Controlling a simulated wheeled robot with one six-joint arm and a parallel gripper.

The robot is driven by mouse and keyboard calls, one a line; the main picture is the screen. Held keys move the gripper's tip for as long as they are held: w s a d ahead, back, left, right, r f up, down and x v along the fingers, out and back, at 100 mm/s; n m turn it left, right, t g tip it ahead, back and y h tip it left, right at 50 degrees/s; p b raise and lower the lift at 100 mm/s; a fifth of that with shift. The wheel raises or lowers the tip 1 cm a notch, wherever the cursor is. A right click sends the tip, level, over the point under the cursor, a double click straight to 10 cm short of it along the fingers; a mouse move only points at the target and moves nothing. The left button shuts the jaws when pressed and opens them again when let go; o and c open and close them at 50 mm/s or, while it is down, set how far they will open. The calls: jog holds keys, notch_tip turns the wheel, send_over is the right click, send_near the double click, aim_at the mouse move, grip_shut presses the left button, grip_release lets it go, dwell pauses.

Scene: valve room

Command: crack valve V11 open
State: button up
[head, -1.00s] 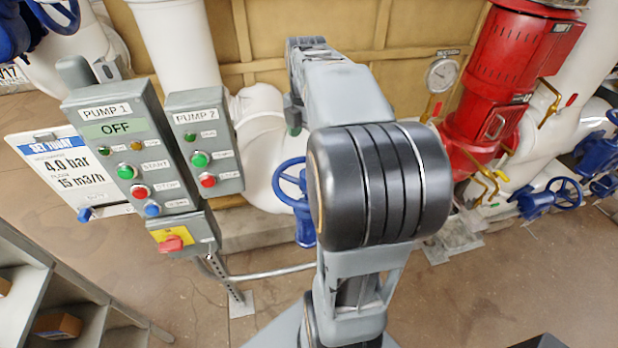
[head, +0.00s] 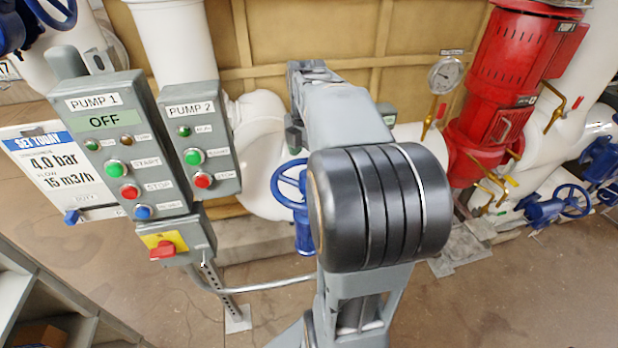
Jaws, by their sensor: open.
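No tag reading V11 can be made out, so I cannot tell which valve it is. A blue handwheel valve (head: 303,235) stands low behind my arm, partly covered by it. Another blue handwheel (head: 572,201) is at the right by the white pipes, with more blue valve parts (head: 603,160) behind it. A further blue handwheel (head: 55,10) is cut off at the top left, near a partly visible tag ending in 7.
The pump control box (head: 118,150), showing PUMP 1 OFF, and the PUMP 2 box (head: 199,140) stand close at left on a post. A set-point sign (head: 55,165) is beside them. A grey shelf (head: 50,300) fills the lower left. A red pump (head: 510,90) and gauge (head: 443,75) are right. Floor (head: 500,295) is clear at lower right.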

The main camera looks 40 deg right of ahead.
jog(key=m, duration=0.3)
jog(key=shift+r+p, duration=0.1)
jog(key=shift+p, duration=0.25)
jog(key=m, duration=0.5)
jog(key=shift+p, duration=0.3)
jog(key=m, duration=0.3)
jog(key=shift+m+p, duration=0.3)
jog(key=shift+m, duration=0.1)
jog(key=m, duration=0.4)
jog(key=shift+f, duration=0.2)
jog(key=shift+f+b, duration=2.3)
jog(key=shift+f, duration=1.05)
jog(key=shift+s+f, duration=0.1)
